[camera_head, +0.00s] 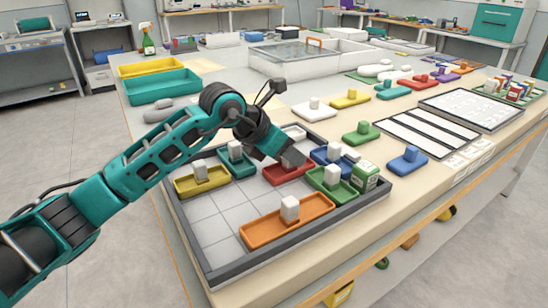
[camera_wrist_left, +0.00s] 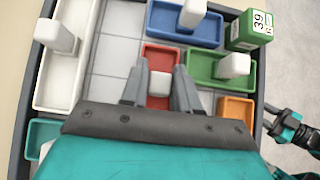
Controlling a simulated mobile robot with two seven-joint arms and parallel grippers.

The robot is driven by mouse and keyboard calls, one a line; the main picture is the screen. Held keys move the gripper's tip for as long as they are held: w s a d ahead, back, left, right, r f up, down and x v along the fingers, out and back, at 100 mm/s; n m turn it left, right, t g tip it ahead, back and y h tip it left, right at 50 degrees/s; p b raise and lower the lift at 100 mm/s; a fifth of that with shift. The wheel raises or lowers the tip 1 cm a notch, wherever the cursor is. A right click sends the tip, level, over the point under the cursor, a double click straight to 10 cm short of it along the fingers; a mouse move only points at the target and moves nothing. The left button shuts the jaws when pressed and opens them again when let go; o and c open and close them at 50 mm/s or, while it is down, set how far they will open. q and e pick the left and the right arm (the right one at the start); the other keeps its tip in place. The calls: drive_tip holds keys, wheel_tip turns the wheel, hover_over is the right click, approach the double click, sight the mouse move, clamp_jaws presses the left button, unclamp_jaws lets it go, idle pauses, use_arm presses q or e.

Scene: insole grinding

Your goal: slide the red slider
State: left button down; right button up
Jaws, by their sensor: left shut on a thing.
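The red slider (camera_head: 281,176) is a shallow red tray with a pale upright knob, lying on the tiled floor of a dark-framed puzzle board (camera_head: 222,273). My left gripper (camera_head: 293,158) reaches down over it from the upper left and partly hides it. In the left wrist view the pale knob stands between the two grey fingers of the left gripper (camera_wrist_left: 159,85), which are shut on it. The red tray (camera_wrist_left: 160,58) shows between and beyond the fingers there.
Around it on the board are the blue (camera_head: 325,157), green (camera_head: 318,182), orange (camera_head: 262,233), yellow (camera_head: 190,190) and teal (camera_head: 232,168) sliders. Bare tiles (camera_head: 215,222) lie at the front left. A green-and-white box (camera_head: 365,178) stands at the right corner.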

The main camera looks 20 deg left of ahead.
use_arm(q)
drive_tip(key=shift+w+d, duration=0.3)
drive_tip(key=c, duration=0.9)
unclamp_jaws()
drive_tip(key=v, duration=1.3)
drive_tip(key=shift+s+p, duration=0.1)
drive_tip(key=shift+p, duration=0.3)
drive_tip(key=shift+f, duration=0.1)
